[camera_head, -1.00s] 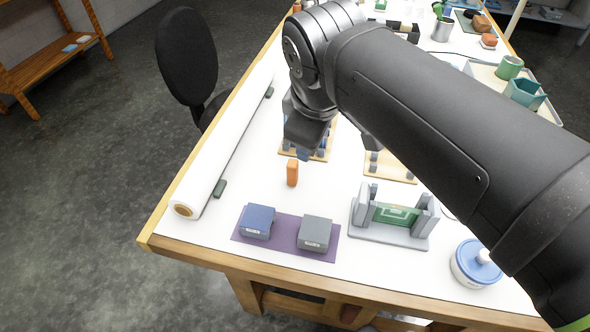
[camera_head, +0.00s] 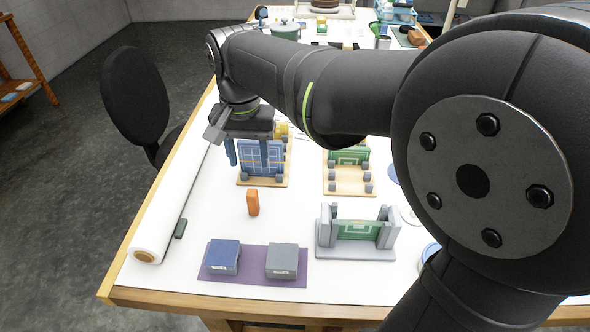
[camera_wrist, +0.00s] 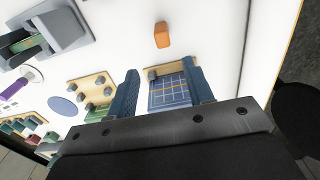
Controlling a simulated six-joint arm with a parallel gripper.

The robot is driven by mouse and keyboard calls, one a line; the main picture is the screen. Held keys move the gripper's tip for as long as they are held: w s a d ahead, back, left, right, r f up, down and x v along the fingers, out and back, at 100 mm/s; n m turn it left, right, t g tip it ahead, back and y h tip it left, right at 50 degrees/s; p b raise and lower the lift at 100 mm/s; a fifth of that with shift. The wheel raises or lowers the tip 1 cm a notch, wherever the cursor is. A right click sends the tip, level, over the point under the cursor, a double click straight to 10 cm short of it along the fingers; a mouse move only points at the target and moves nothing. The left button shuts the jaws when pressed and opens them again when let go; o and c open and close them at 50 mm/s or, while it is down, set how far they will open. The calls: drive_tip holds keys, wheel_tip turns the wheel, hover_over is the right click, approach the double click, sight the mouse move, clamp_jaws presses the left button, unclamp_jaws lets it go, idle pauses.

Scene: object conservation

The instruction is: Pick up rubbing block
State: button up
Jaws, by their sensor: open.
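A small orange block (camera_head: 253,202), seemingly the rubbing block, stands upright on the white table top. It also shows in the wrist view (camera_wrist: 162,35), beyond the fingertips. My gripper (camera_head: 247,161) is open and empty, pointing down over the wooden rack with a blue gridded panel (camera_head: 258,158). In the wrist view its two blue fingers (camera_wrist: 158,72) stand apart with the gridded panel showing between them. The orange block is nearer the table's front edge than the gripper and apart from it.
A purple mat (camera_head: 250,280) carries a blue box (camera_head: 223,257) and a grey box (camera_head: 282,260). A grey stand with a green panel (camera_head: 357,230) is at the right. A second wooden rack (camera_head: 350,178) stands behind it. A white roll (camera_head: 175,210) lines the left edge.

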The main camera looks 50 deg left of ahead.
sight(251, 192)
wheel_tip(251, 192, down, 8)
drive_tip(key=shift+f, duration=0.2)
drive_tip(key=shift+s+a+f, duration=0.1)
drive_tip(key=shift+s+f, duration=0.05)
drive_tip(key=shift+f, duration=1.2)
drive_tip(key=shift+s+f, duration=0.1)
drive_tip(key=shift+f, duration=1.2)
drive_tip(key=c, duration=1)
drive_tip(key=shift+r, duration=0.1)
drive_tip(key=shift+r, duration=0.55)
wheel_tip(251, 192, up, 3)
drive_tip(key=shift+f, duration=0.15)
drive_tip(key=w+d+r, duration=0.4)
drive_tip(key=w+d, duration=0.1)
drive_tip(key=w+d+r, duration=0.3)
drive_tip(key=shift+w, duration=0.25)
